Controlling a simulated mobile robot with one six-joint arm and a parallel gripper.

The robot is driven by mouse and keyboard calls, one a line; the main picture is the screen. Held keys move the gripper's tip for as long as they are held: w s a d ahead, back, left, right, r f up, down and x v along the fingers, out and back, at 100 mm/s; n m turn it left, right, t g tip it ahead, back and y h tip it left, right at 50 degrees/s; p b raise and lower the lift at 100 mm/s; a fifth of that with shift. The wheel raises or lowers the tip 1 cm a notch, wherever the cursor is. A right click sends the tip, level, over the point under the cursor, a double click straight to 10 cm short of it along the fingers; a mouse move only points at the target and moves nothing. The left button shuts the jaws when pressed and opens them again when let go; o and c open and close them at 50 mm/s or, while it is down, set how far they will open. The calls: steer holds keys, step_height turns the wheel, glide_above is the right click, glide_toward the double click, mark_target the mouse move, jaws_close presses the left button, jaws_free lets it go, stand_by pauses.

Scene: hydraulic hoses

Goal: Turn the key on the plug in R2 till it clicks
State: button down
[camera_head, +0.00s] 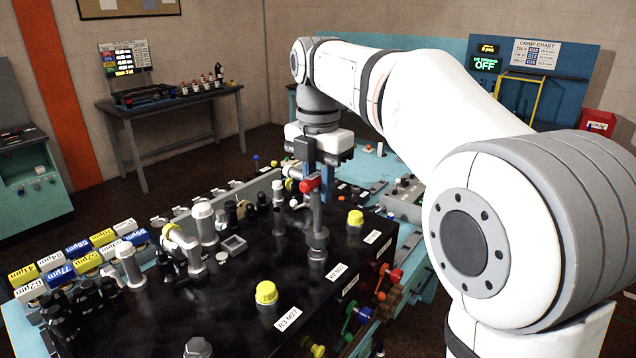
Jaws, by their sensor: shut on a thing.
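A grey metal plug (317,243) stands upright in the black block, beside the label R2 M22 (336,271). A slim grey shaft rises from it to a red piece (310,184), which looks like the top of the key. My gripper (311,176) points down from above and is shut at this red piece. The fingertips are small and partly hidden, so the exact grip and the key's turn angle cannot be told.
Yellow caps sit by R3 (266,292) and at the label behind R2 (355,217). Grey fittings (202,222) crowd the block's left side, with coloured size tags (85,262) beyond. Coloured handles (387,280) line the right side. My arm covers the right.

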steer(key=shift+f+b, duration=0.8)
steer(key=shift+f, duration=0.6)
steer(key=c, duration=1.1)
jaws_free()
steer(key=shift+c, duration=0.2)
steer(key=shift+r, duration=3.95)
